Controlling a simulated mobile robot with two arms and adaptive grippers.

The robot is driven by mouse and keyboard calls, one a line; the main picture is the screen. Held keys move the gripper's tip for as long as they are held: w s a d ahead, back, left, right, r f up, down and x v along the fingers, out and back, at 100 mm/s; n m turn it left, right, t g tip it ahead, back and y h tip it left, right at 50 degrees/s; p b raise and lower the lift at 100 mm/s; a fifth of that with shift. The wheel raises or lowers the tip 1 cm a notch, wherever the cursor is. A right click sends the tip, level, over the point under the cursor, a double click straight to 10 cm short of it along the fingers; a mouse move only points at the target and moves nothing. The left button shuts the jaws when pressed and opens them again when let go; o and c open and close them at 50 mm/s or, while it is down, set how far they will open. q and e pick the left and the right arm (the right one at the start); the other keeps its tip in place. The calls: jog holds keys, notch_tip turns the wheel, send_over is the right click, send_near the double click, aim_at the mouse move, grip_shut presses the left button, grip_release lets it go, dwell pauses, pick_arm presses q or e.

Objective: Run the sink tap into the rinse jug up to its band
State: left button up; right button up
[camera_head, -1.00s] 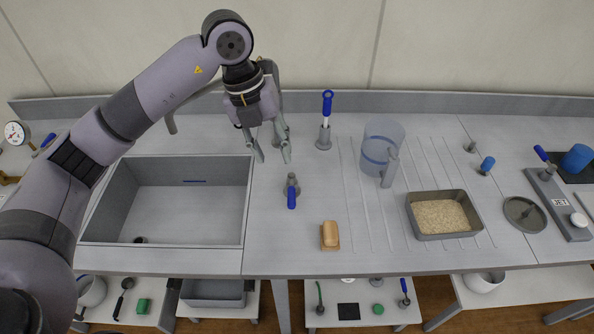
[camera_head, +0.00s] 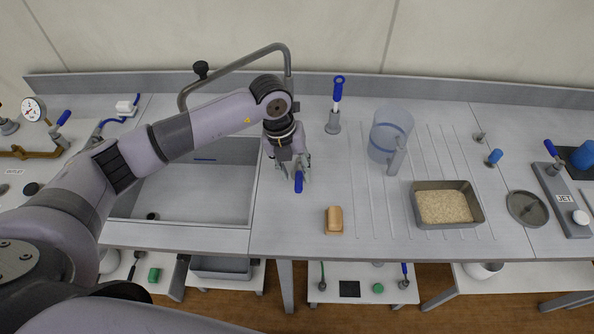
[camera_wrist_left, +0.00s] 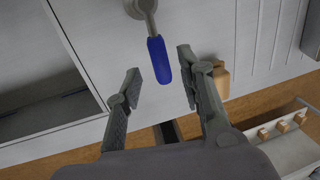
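The sink tap's curved grey spout (camera_head: 240,67) rises behind the sink (camera_head: 225,215) and reaches left over it. A lever with a blue handle (camera_head: 298,182) stands on the counter to the right of the sink. My left gripper (camera_head: 293,172) is open at this lever. In the left wrist view the blue handle (camera_wrist_left: 158,62) lies between its two fingertips (camera_wrist_left: 160,76), with a gap on each side. The rinse jug (camera_head: 391,120), clear with a blue band and a grey handle, stands upright on the ribbed drainboard, apart from my gripper. It looks empty. My right gripper is out of view.
A tan block (camera_head: 334,220) sits in front of the lever. A blue-handled tool (camera_head: 337,95) stands upright in a holder behind it. A tray of grains (camera_head: 421,223) and a grey disc (camera_head: 527,208) lie right of the jug. Shelves are below the counter.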

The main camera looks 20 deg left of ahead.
aim_at(299, 176)
pick_arm(q)
jog(key=shift+d+f, duration=0.2)
jog(key=shift+f, duration=0.8)
jog(key=shift+w+f, duration=0.1)
jog(key=shift+f, duration=0.25)
grip_shut()
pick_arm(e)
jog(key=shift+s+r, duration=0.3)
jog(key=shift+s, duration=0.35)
